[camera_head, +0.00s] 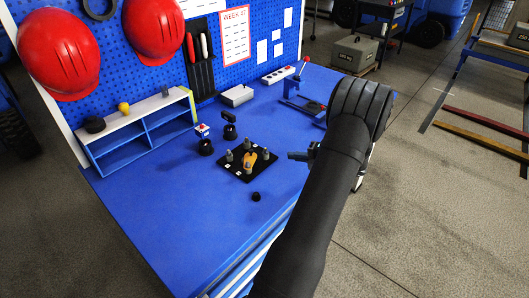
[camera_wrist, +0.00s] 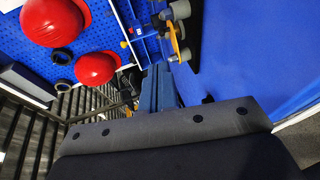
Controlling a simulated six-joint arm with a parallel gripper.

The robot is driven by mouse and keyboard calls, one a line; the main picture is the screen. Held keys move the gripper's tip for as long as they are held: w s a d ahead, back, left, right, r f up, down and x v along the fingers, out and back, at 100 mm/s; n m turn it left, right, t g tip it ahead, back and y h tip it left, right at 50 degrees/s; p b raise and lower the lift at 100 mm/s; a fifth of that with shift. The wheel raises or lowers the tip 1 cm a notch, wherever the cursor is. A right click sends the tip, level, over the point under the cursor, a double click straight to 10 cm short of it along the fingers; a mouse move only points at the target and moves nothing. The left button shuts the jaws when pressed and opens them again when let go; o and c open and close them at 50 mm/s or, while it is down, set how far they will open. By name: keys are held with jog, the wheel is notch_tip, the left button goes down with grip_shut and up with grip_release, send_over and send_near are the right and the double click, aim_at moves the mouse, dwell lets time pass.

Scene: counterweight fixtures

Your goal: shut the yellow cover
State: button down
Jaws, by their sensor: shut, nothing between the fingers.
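A small yellow-orange cover (camera_head: 249,161) is on a black square plate (camera_head: 233,176) on the blue workbench, among several grey posts. The yellow part also shows near the top of the wrist view (camera_wrist: 175,42), with grey knobs beside it. I cannot tell how far the cover is open. My gripper (camera_head: 291,156) is to the right of the plate, apart from the cover. Its fingers are shut and empty; in the wrist view they show as a dark narrow pair (camera_wrist: 161,72) pointing up, below the yellow part.
A white-topped shelf (camera_head: 140,125) stands at the left. A blue clamp-like fixture (camera_head: 303,105) is at the back right. The bench's front left (camera_head: 170,215) is clear.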

aim_at(251, 150)
jog(key=shift+s+a, duration=0.2)
jog(key=shift+s, duration=0.05)
jog(key=shift+w+a+f, duration=0.1)
jog(key=shift+a, duration=0.15)
jog(key=x, duration=1.3)
jog(key=shift+w, duration=0.2)
jog(key=shift+a, duration=0.1)
jog(key=shift+w+a+n+g+y, duration=0.3)
jog(key=shift+w+n+g+y, duration=0.1)
jog(key=shift+n+g, duration=0.25)
jog(key=shift+w+a, duration=0.15)
jog(key=shift+a, duration=0.15)
